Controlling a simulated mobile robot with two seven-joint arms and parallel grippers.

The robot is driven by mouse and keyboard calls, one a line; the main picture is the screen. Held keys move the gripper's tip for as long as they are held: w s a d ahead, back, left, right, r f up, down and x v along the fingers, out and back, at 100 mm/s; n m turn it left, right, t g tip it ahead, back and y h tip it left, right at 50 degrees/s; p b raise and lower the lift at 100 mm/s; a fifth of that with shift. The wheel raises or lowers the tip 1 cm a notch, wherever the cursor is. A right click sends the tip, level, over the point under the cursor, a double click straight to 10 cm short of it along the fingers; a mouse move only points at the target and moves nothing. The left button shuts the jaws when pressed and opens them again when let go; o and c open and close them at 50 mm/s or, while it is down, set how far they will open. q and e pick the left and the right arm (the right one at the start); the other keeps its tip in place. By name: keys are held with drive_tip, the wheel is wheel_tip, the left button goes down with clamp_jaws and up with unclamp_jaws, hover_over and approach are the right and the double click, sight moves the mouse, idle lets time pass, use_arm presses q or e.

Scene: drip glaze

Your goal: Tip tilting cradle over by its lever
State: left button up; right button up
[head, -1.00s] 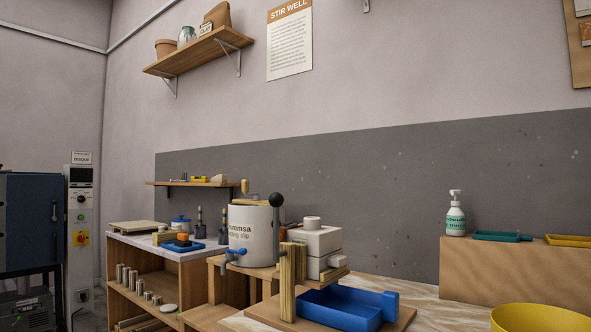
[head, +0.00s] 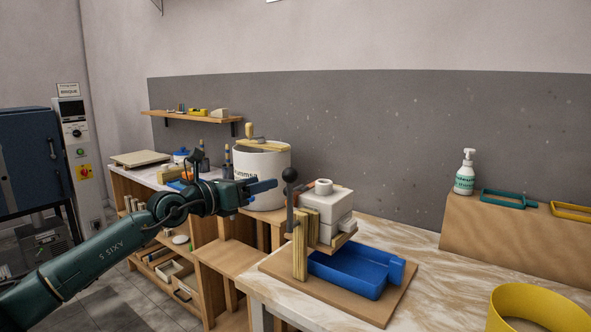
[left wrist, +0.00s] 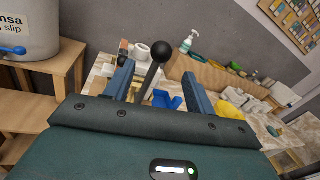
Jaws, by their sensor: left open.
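The tilting cradle (head: 298,252) stands on a brown board on the marbled table, with a white block-shaped mold (head: 325,202) on it, level. Its lever, a dark rod with a black ball knob (head: 290,175), stands upright at the cradle's left side. A blue tray (head: 345,274) lies below and in front of the mold. My left gripper (head: 268,187) is open just left of the knob. In the left wrist view the lever knob (left wrist: 163,50) shows between the two blue fingers (left wrist: 158,85), beyond the tips; contact is not visible. My right gripper is not in view.
A white slip bucket (head: 262,172) stands behind my left gripper on a wooden stand. A pump bottle (head: 465,172) and trays stand on a wooden box (head: 500,235). The table between is clear.

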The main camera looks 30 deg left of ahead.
sight(295, 174)
use_arm(q)
drive_tip(key=p+x, duration=0.2)
drive_tip(key=x, duration=0.9)
drive_tip(key=shift+w+d, duration=0.2)
drive_tip(key=shift+d, duration=0.05)
drive_tip(key=shift+c, duration=0.2)
clamp_jaws()
